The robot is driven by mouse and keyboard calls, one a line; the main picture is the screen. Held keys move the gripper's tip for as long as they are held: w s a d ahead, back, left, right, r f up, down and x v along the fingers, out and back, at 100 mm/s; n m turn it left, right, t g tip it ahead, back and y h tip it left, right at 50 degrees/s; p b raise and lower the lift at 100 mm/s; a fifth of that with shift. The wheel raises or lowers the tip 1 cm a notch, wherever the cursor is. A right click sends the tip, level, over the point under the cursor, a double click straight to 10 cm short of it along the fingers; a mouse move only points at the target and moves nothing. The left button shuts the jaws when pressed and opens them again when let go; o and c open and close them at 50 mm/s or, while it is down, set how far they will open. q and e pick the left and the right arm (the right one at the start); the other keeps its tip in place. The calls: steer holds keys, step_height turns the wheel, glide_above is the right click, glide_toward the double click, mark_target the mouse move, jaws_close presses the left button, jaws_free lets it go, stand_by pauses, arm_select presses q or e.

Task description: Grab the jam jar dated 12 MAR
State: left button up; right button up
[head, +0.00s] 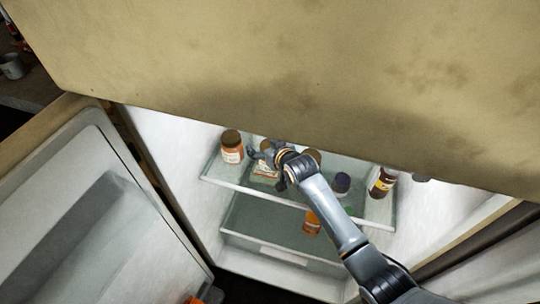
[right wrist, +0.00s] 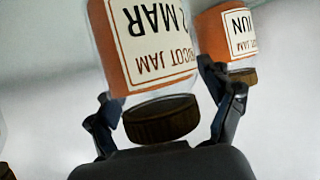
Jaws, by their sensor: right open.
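The jam jar with the orange band and a cream label (right wrist: 155,35) fills the middle of the right wrist view, upside down there. Its date shows as "2 MAR", with any digit before the 2 cut off. Its brown lid (right wrist: 160,120) lies between the spread fingers of my right gripper (right wrist: 165,100). In the head view this jar (head: 264,170) stands on the upper fridge shelf, partly hidden by my right gripper (head: 266,163). The gripper is open around the jar; contact cannot be told. My left gripper is out of view.
A second jam jar marked "JUN" (right wrist: 228,38) stands close by; it appears to be the left jar (head: 232,147) on the glass shelf (head: 225,181). A dark-lidded jar (head: 342,183) and a brown bottle (head: 382,182) stand right. An orange container (head: 312,222) is lower.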

steer(key=shift+s+f, duration=0.1)
jaws_close()
stand_by(0.6)
